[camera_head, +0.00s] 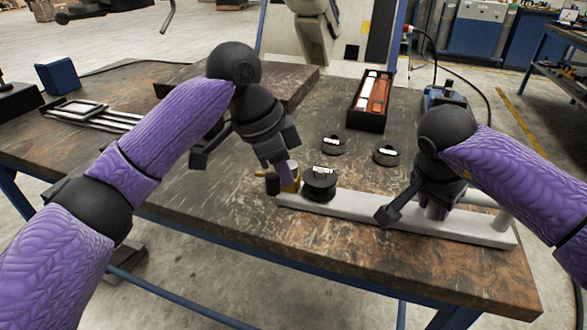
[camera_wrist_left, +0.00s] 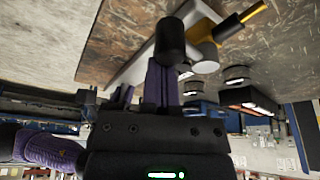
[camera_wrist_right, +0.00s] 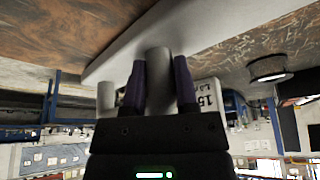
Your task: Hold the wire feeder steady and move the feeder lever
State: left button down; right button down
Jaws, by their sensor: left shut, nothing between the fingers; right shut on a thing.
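The wire feeder is a long pale grey bar (camera_head: 360,210) lying along the table's front edge, with grey upright posts near its right end. My right gripper (camera_head: 436,204) is shut on one grey post (camera_wrist_right: 159,70); the right wrist view shows its purple fingers (camera_wrist_right: 159,88) on both sides of it. At the bar's left end are a yellowish hub (camera_head: 291,183) and a black cylinder (camera_head: 272,185). The left wrist view shows a gold-tipped black lever (camera_wrist_left: 232,25) beside the black cylinder (camera_wrist_left: 170,40). My left gripper (camera_head: 286,176) is shut and empty, just above the hub; contact is unclear.
A black spool (camera_head: 319,186) stands by the bar's left part. Two more spools (camera_head: 333,145) (camera_head: 387,155) lie behind it. A black box with a white and a red item (camera_head: 368,116) stands at the back. The front left of the table is clear.

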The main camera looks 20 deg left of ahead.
pick_arm(q)
jog(key=shift+a, duration=0.7)
pick_arm(e)
jog(key=shift+d, duration=0.1)
pick_arm(q)
jog(key=shift+a, duration=0.15)
jog(key=v, duration=1.2)
pick_arm(e)
jog(key=shift+c, duration=1.5)
grip_release()
